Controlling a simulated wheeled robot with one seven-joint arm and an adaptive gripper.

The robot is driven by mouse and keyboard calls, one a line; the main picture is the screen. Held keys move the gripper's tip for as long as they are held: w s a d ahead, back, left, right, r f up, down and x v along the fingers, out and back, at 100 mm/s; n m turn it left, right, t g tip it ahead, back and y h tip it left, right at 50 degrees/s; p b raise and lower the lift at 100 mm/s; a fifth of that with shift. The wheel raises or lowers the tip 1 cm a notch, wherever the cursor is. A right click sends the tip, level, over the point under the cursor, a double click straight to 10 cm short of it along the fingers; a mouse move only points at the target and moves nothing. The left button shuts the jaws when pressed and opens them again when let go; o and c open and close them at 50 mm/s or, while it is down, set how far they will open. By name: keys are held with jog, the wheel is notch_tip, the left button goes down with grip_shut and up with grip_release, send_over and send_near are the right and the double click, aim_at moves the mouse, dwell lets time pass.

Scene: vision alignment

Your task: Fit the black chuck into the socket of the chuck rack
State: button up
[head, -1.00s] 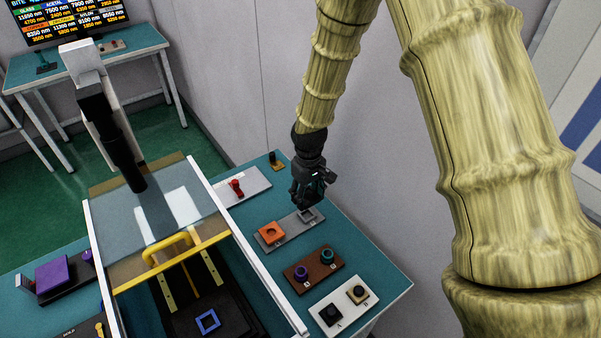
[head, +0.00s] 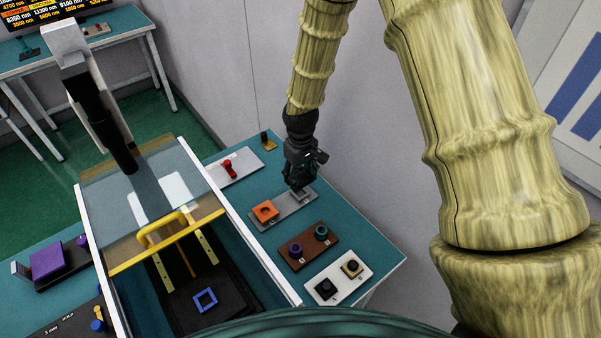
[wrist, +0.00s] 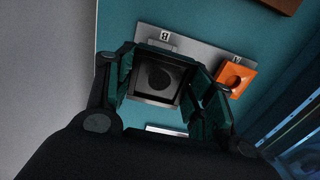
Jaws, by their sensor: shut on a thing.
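The chuck rack is a grey plate (head: 283,212) on the teal table, with labels A and B in the wrist view (wrist: 200,50). An orange chuck (head: 265,211) sits at its A end; it also shows in the wrist view (wrist: 235,77). My gripper (head: 300,186) is at the B end, pointing down. In the wrist view my gripper (wrist: 168,88) is shut on the black chuck (wrist: 160,76), a dark square piece with a round recess. The grey square socket frame (wrist: 152,99) shows around it. I cannot tell how deep the chuck sits; the head view hides it behind the fingers.
A brown plate (head: 309,253) with two ringed knobs and a white plate (head: 339,277) with two buttons lie nearer. A grey plate with a red toggle (head: 229,168) lies behind left. A glass-covered machine with a yellow handle (head: 172,228) stands left. The wall is close right.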

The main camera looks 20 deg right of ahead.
aim_at(301, 195)
jog(key=shift+w+f+b, duration=0.15)
jog(key=shift+f+b, duration=0.15)
jog(key=shift+f, duration=0.65)
jog(key=shift+f+b, duration=0.45)
jog(key=shift+f, duration=0.6)
jog(key=shift+f, duration=1.1)
dwell(1.2)
jog(key=o, duration=1.2)
jog(key=shift+r, duration=0.15)
notch_tip(301, 195, up, 12)
jog(key=shift+f, duration=0.15)
